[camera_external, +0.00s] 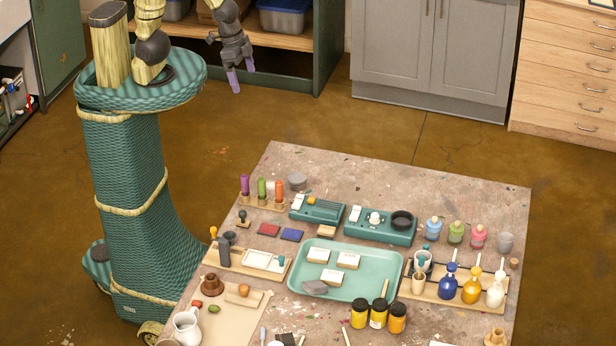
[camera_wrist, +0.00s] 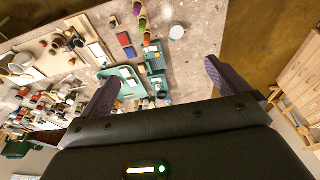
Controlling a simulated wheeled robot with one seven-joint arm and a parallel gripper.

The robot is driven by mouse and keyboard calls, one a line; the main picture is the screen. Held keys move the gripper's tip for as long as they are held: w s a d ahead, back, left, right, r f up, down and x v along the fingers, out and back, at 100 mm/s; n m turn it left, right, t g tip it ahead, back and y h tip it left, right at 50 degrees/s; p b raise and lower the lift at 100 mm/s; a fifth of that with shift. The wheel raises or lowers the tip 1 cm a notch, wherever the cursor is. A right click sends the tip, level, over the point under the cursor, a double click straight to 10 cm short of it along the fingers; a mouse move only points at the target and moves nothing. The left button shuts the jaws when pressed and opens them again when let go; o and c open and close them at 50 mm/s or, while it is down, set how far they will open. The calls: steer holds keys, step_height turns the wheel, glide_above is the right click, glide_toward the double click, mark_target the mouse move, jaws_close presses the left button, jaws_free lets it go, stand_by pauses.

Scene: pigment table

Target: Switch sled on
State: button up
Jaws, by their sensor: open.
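Two teal devices stand on the table. The left one (camera_external: 318,211) has a white part at its left end and a small yellow part on top. The right one (camera_external: 380,228) has a white part, a white knob and a black ring. I cannot tell from their look which is the sled, or how any switch is set. In the wrist view a teal device (camera_wrist: 154,57) shows small, between the fingers. My gripper (camera_external: 242,77) is open and empty, high up behind the table's far left, well apart from both devices. Its two purple fingers (camera_wrist: 161,72) are spread wide.
A teal tray (camera_external: 348,292) with pale blocks lies in front of the devices. Purple, green and orange tubes stand in a wooden rack (camera_external: 262,202) at the left. Several bottles stand at the right. The space above the table is clear.

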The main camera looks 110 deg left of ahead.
steer(key=shift+s+a, duration=0.25)
steer(key=shift+s, duration=0.25)
steer(key=shift+c, duration=0.2)
